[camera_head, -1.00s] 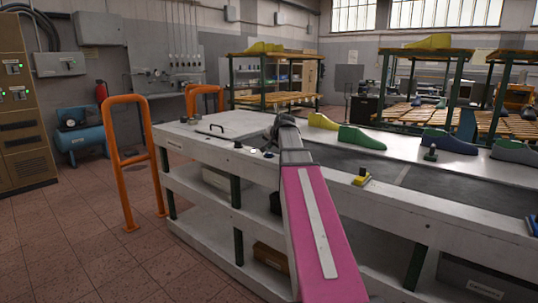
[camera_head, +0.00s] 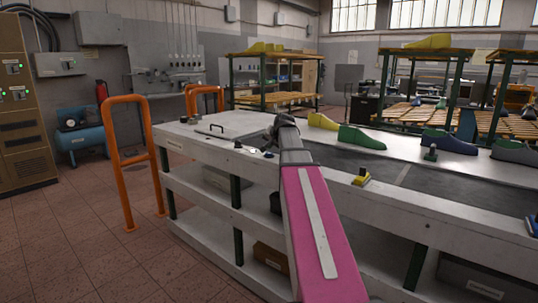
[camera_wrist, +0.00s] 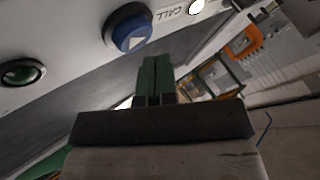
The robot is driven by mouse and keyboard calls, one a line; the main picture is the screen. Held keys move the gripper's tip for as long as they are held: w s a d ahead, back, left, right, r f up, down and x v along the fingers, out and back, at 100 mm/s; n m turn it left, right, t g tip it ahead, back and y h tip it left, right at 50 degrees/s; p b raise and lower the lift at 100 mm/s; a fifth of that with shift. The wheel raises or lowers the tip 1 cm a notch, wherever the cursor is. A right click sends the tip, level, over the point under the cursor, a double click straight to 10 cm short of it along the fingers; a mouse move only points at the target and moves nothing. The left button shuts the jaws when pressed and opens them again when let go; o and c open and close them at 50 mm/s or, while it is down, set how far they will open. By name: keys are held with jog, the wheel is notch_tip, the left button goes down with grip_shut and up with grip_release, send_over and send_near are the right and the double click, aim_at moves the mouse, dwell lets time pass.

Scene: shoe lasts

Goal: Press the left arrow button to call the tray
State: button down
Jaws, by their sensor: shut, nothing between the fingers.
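A round blue button (camera_wrist: 132,30) with a white arrow is set in a pale panel at the top of the wrist view, beside the word CALL. I cannot tell for sure which way the arrow points. My gripper (camera_wrist: 156,62) has its green fingers together with nothing between them. In the wrist view the fingertips show to the right of and below the blue button, with no contact visible. In the head view my gripper (camera_head: 270,142) is over the near edge of the long white bench (camera_head: 200,150), partly hidden by my wrist. The tray cannot be identified.
A dark green round button (camera_wrist: 20,73) sits left of the blue one. Yellow (camera_head: 322,121), green (camera_head: 362,138) and blue (camera_head: 449,143) shoe lasts stand along the bench's far side. A small yellow object (camera_head: 362,177) is on the near edge. An orange rail (camera_head: 130,165) stands left.

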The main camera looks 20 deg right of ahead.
jog(key=shift+f, duration=0.15)
dwell(0.7)
jog(key=shift+f, duration=0.25)
